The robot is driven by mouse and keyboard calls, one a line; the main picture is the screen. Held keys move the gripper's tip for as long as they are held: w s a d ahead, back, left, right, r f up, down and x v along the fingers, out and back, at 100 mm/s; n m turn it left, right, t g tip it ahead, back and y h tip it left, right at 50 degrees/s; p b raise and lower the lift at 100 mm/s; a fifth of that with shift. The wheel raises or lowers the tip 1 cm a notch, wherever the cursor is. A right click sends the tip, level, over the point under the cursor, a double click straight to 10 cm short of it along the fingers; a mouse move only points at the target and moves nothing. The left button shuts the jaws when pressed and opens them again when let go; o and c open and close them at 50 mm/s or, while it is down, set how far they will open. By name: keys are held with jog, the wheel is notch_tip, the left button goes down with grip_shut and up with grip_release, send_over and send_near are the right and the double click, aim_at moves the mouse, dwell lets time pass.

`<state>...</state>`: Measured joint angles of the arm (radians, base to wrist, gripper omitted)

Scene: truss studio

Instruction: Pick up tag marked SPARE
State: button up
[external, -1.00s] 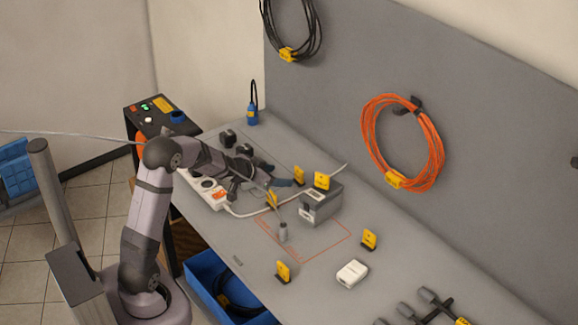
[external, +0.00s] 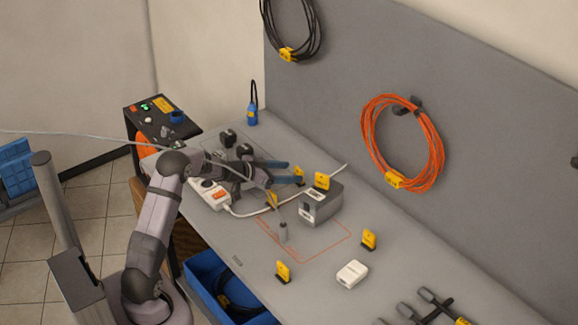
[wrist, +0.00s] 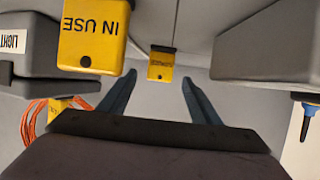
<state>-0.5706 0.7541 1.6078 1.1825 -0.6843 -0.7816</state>
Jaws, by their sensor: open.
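A yellow tag (wrist: 161,66) with small upside-down lettering, too blurred to read surely, stands just beyond and between my fingertips in the wrist view. It appears to be the yellow tag (external: 299,175) at the back of the bench in the external view. My gripper (wrist: 159,78) is open and empty, its blue fingers on either side of the line to this tag. In the external view my gripper (external: 288,172) reaches low across the bench beside the tag.
A grey box (external: 320,207) with a yellow tag (external: 322,180) on top stands right of my gripper. A white power strip (external: 210,194) and its cable lie near my arm. Other yellow tags stand on the bench (external: 369,239) and hang on cable coils (external: 394,180).

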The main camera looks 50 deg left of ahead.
aim_at(297, 172)
jog(key=shift+p+x, duration=0.6)
jog(key=shift+x, duration=2)
jog(key=c, duration=1.1)
